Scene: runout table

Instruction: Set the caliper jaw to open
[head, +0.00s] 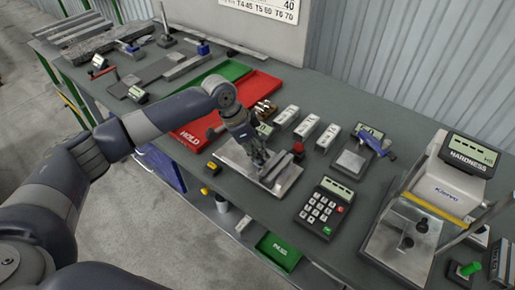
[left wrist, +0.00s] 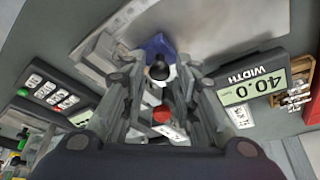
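The width caliper has a metal base plate (head: 286,180) near the front edge of the table, with metal blocks on top. Its display reads WIDTH 40.0 in the left wrist view (left wrist: 252,86). My left gripper (head: 260,160) is low over the plate, pointing down, and hides part of the caliper in the head view. In the left wrist view its fingers (left wrist: 158,88) stand apart. A black knob (left wrist: 158,70) shows between them, with a blue part (left wrist: 156,45) behind it and a red knob (left wrist: 162,114) nearby. Contact with the knob cannot be told. My right gripper is out of view.
A red HOLD tray (head: 192,136) lies left of the caliper. A keypad unit (head: 326,206) and the hardness tester (head: 450,185) stand to the right. Several white blocks (head: 306,128) stand behind. A green PASS bin (head: 278,252) is below the table edge.

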